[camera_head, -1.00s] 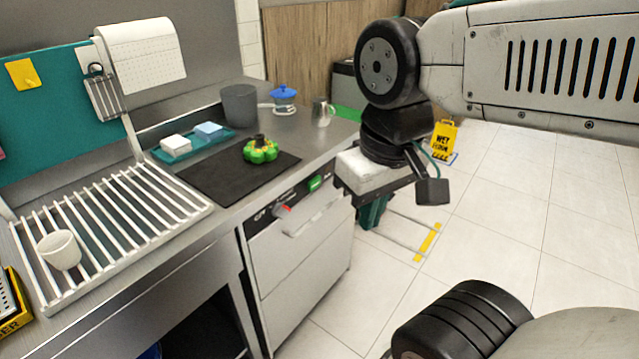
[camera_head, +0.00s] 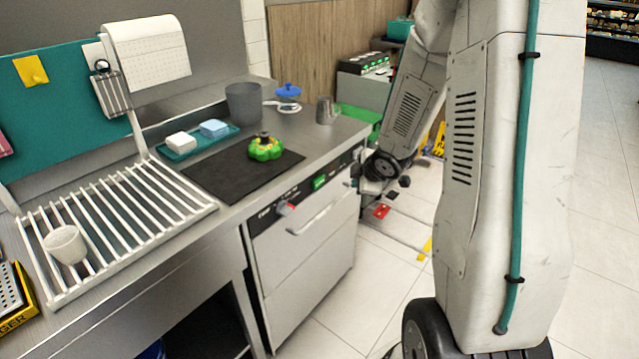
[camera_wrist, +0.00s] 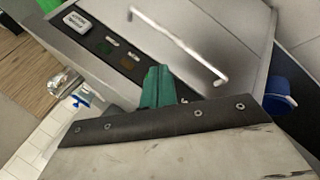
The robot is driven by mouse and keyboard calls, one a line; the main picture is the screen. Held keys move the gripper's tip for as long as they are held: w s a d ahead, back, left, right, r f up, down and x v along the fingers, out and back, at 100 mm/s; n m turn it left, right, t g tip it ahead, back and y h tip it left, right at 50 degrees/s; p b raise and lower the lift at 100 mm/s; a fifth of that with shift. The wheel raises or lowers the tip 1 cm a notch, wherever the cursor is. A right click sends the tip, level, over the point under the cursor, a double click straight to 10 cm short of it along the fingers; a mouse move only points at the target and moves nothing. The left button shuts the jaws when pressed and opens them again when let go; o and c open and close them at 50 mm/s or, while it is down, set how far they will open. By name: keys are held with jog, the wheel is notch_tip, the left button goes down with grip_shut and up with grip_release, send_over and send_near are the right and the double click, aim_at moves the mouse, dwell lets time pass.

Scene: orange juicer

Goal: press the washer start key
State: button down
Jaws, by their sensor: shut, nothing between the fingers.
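The washer (camera_head: 305,255) is the steel machine under the counter, with a dark control strip along its top edge and a bar handle. In the head view the strip shows a green lit display (camera_head: 319,182) and a red-and-grey part (camera_head: 286,208). In the wrist view the dark strip (camera_wrist: 115,50) carries small light marks and dim squares; I cannot tell which is the start key. My gripper (camera_wrist: 160,72) is shut and empty, its green fingers pointing at the washer front beside the strip. Whether it touches is unclear. In the head view the fingers are not clear.
The washer's bar handle (camera_wrist: 180,45) lies close to my fingers. A green pepper-like object (camera_head: 265,148) on a black mat, a grey pot (camera_head: 243,103) and a metal cup (camera_head: 326,110) stand on the counter. A white rack (camera_head: 120,225) is at left. Tiled floor is open at right.

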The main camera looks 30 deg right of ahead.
aim_at(319, 182)
notch_tip(319, 182, down, 6)
jog(key=shift+w+a+r+n+t+y, duration=0.1)
jog(key=shift+n+t+y, duration=0.15)
jog(key=shift+n+y, duration=0.3)
jog(key=shift+r+n+t+y, duration=0.1)
jog(key=shift+n+t+y, duration=0.15)
jog(key=shift+n+y, duration=0.3)
jog(key=w+a, duration=0.3)
jog(key=w, duration=0.5)
jog(key=shift+w, duration=0.15)
jog(key=shift+w, duration=0.1)
dwell(1.2)
jog(key=shift+w+a, duration=0.15)
jog(key=shift+w, duration=0.15)
jog(key=shift+w+a, duration=0.15)
jog(key=shift+w, duration=0.3)
dwell(0.7)
jog(key=shift+s, duration=0.1)
dwell(0.3)
jog(key=shift+s+d, duration=0.3)
jog(key=shift+s, duration=0.45)
